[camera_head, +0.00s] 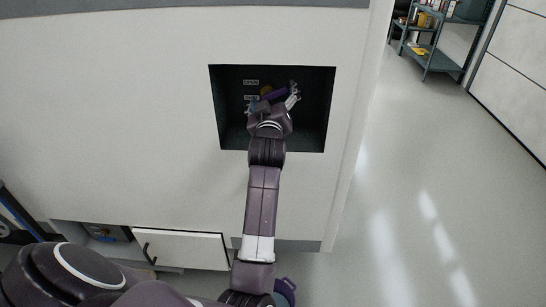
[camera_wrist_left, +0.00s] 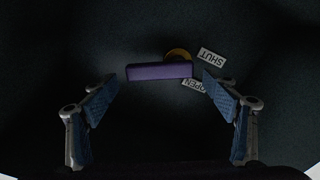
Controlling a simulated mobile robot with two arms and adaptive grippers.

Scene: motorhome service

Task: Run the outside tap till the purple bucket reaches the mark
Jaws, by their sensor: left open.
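A purple tap lever (camera_head: 275,94) with a brass-coloured hub (camera_head: 266,90) sits in a dark recess (camera_head: 228,132) in the white wall. In the left wrist view the lever (camera_wrist_left: 158,72) lies crosswise, its right end by the hub (camera_wrist_left: 178,54). Labels beside it read SHUT (camera_wrist_left: 212,57) and OPEN (camera_wrist_left: 194,86). My left gripper (camera_head: 272,101) reaches into the recess. No water is visible.
A low white hatch door (camera_head: 185,247) with a dark handle hangs open below left, beside an open compartment (camera_head: 104,232). Clear grey floor (camera_head: 430,190) lies to the right, with a metal shelf (camera_head: 433,50) beyond.

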